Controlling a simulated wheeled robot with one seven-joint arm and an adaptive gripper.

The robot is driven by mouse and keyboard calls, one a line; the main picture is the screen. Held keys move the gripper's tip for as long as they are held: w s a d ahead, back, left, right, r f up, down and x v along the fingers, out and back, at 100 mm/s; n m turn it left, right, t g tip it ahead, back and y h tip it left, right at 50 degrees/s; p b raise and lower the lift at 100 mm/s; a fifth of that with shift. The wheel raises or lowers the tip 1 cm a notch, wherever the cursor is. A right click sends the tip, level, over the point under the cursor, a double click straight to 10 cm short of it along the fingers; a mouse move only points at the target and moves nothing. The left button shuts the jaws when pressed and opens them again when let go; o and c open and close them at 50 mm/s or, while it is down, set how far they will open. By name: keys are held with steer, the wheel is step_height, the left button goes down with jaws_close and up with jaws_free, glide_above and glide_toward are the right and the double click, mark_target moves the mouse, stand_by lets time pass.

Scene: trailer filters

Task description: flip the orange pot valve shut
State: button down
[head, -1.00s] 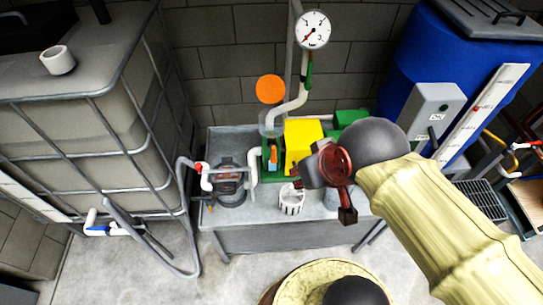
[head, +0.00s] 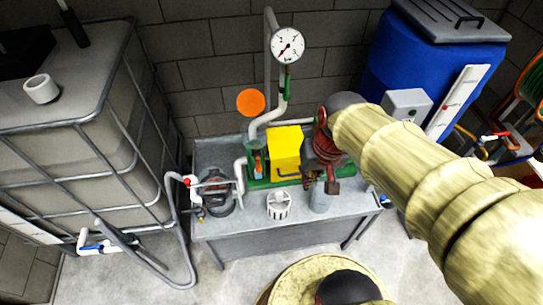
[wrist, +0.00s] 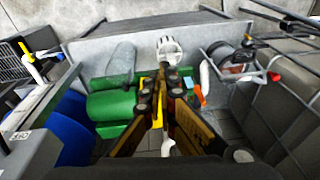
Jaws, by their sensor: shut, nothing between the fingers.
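A small orange piece (head: 258,162), which looks like the valve's lever, stands upright at the left end of the green pump base on the bench, beside a white pipe. It also shows in the wrist view (wrist: 198,95), right of my fingers. Its exact handle position is too small to tell. My gripper (head: 313,183) is right of the yellow guard box (head: 284,148), apart from the orange piece. My arm hides part of the bench's right side.
The bench (head: 225,227) also holds a white slotted basket (head: 279,205), a grey cylinder (head: 320,201) and a dark round filter pot (head: 216,196). A red-handled valve (head: 187,182) is at left. A caged tank (head: 95,140) and blue drum (head: 400,65) flank the bench.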

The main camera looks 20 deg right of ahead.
steer(key=w+d+f+m+y+p, duration=0.4)
steer(key=w+f+m+y+p, duration=0.3)
steer(key=m, duration=0.7)
steer(key=w+m+t+y, duration=0.1)
steer(key=w+m, duration=0.4)
steer(key=w, duration=0.2)
steer(key=shift+w+m+t+b, duration=0.15)
steer(key=shift+m+t+b, duration=0.15)
steer(key=shift+t+b, duration=0.1)
steer(key=b, duration=0.4)
glide_toward(260, 169)
steer(key=x, duration=0.4)
steer(key=shift+f, duration=0.4)
steer(key=shift+r+p, duration=0.15)
steer(key=shift+p, duration=0.2)
